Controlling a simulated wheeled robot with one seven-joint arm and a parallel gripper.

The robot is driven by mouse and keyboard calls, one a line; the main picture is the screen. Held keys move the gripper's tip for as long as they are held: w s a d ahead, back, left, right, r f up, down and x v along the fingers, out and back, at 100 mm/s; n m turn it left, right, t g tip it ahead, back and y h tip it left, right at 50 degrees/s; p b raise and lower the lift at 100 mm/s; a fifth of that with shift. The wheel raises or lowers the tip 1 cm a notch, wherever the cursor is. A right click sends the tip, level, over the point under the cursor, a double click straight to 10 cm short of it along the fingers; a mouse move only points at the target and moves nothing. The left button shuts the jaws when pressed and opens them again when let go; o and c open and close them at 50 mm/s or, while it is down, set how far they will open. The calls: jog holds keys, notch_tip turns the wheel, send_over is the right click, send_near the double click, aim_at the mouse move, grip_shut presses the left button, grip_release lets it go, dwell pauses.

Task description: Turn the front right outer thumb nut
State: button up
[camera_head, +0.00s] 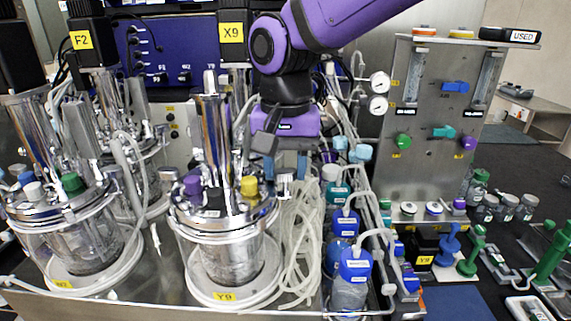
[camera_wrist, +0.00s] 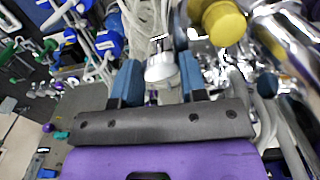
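A silver thumb nut (camera_wrist: 162,68) with a pale flat face shows between my blue fingertips in the wrist view. It seems to be the one at the right side of the front bioreactor's lid, also visible in the head view (camera_head: 286,177). The front bioreactor (camera_head: 224,240) is a glass vessel with a metal lid, labelled Y9. My gripper (camera_wrist: 160,78) points down at the nut, with its fingers apart on either side; in the head view my gripper (camera_head: 289,163) is just above and behind the lid's right edge. Firm contact with the nut is not visible.
A yellow cap (camera_wrist: 224,23) and shiny metal tubes stand close beside my right finger in the wrist view. Coiled clear tubing (camera_head: 303,240) hangs right of the vessel. Blue-capped bottles (camera_head: 354,265) stand beyond it. Another bioreactor (camera_head: 75,240) is at left.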

jog(key=shift+c, duration=0.8)
jog(key=n, duration=0.8)
jog(key=shift+n, duration=0.3)
jog(key=n, duration=0.4)
jog(key=shift+n, duration=0.3)
jog(key=n, duration=0.4)
jog(key=shift+n, duration=0.3)
